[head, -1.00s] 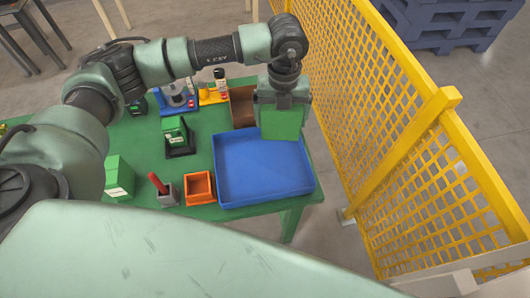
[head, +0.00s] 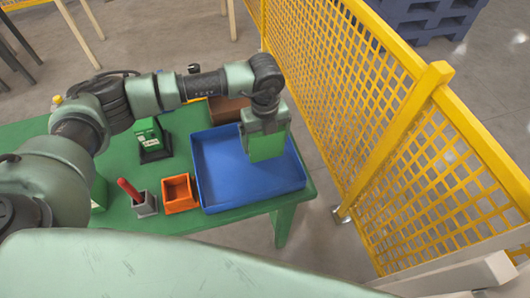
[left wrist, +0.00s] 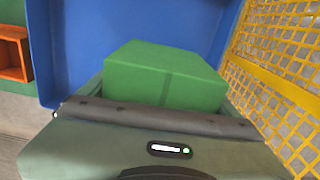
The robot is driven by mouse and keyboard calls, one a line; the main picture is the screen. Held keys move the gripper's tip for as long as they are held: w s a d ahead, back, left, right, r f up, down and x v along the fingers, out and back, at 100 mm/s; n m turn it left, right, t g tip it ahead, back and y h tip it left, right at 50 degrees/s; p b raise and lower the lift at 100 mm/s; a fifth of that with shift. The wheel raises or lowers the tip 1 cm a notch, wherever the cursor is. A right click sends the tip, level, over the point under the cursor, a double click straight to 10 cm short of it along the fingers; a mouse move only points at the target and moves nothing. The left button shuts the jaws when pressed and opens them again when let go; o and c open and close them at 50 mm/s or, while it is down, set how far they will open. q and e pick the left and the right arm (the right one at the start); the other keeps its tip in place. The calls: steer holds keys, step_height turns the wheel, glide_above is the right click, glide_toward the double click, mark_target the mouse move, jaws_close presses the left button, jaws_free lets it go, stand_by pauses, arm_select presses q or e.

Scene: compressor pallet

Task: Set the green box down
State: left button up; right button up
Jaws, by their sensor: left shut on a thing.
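The green box (head: 265,147) is in my left gripper (head: 265,122), which points down over the blue tray (head: 225,195). In the head view the box overlaps the tray's right half; I cannot tell whether it touches the tray floor. In the left wrist view the green box (left wrist: 165,75) fills the middle, close against my left gripper (left wrist: 160,110), with the blue tray (left wrist: 85,40) behind it. The gripper is shut on the box. My right gripper is not in view.
An orange bin (head: 180,193) and a grey holder with a red-handled item (head: 144,203) stand left of the tray on the green table (head: 215,218). A brown bin (head: 228,109) is behind the tray. A yellow mesh fence (head: 350,110) runs along the right.

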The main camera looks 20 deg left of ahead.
mark_target(265, 147)
arm_select(q)
step_height(265, 147, down, 4)
steer(key=b, duration=0.3)
steer(key=shift+f, duration=0.2)
steer(key=o, duration=1.4)
steer(key=shift+f, duration=0.1)
steer(key=shift+r, duration=0.45)
step_height(265, 147, up, 12)
steer(key=b, duration=0.2)
steer(key=shift+f+b, duration=0.25)
steer(key=shift+b, duration=0.15)
